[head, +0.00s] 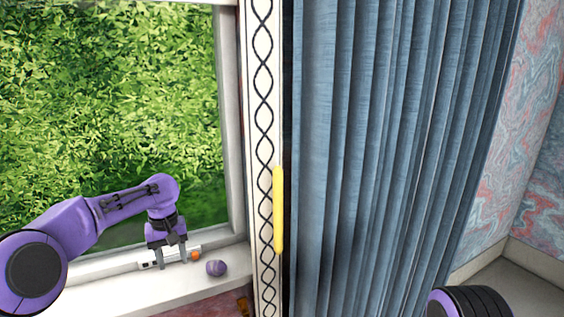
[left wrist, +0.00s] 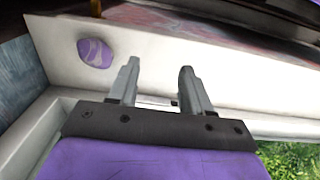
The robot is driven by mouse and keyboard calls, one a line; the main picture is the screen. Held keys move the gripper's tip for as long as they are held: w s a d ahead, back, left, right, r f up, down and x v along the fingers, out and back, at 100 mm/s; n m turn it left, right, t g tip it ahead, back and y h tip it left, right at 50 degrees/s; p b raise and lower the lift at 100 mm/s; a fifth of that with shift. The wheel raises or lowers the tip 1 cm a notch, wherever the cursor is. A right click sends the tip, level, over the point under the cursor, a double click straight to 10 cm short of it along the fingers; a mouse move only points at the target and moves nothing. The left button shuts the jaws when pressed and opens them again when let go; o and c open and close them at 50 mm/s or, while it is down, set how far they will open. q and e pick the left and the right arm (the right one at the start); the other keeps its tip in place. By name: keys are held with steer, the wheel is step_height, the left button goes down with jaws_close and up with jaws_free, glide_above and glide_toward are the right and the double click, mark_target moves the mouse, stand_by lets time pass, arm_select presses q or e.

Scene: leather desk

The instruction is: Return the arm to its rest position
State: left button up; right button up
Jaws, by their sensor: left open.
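My left arm reaches in from the left in the head view, in front of the window. Its gripper (head: 172,257) points down over the white windowsill (head: 180,290), with its fingers apart. In the left wrist view the two fingers of the gripper (left wrist: 160,68) stand apart with nothing between them. A round purple object (head: 216,268) rests on the sill just right of the gripper. It also shows in the left wrist view (left wrist: 95,53), with pale streaks, clear of the fingers. My right gripper is not in view; only a purple part of my body shows at the lower right.
A window with green foliage is behind the arm. A patterned post (head: 263,130) with a yellow bar (head: 278,210) stands right of the window, beside a blue curtain (head: 390,150).

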arm_select(q)
steer(key=s+d+f+h+b, duration=0.1)
steer(key=s+d+f, duration=0.2)
steer(key=f, duration=0.6)
steer(key=s+d+f+h, duration=0.1)
steer(key=s+d+f, duration=0.3)
steer(key=f, duration=0.6)
steer(key=s+d+f+n+t+b, duration=0.1)
steer(key=s+f+t+b, duration=0.1)
steer(key=s+f, duration=1.15)
steer(key=s+a+f+y, duration=0.25)
steer(key=s+f, duration=0.35)
steer(key=s, duration=0.4)
steer(key=s+a+r+y+b, duration=0.1)
steer(key=s+a, duration=0.2)
steer(key=s, duration=0.4)
steer(key=s+a+r+t+y, duration=0.1)
steer(key=s+a+r+y, duration=0.1)
steer(key=s, duration=0.4)
steer(key=shift+s+a+b, duration=0.35)
steer(key=shift+a, duration=0.45)
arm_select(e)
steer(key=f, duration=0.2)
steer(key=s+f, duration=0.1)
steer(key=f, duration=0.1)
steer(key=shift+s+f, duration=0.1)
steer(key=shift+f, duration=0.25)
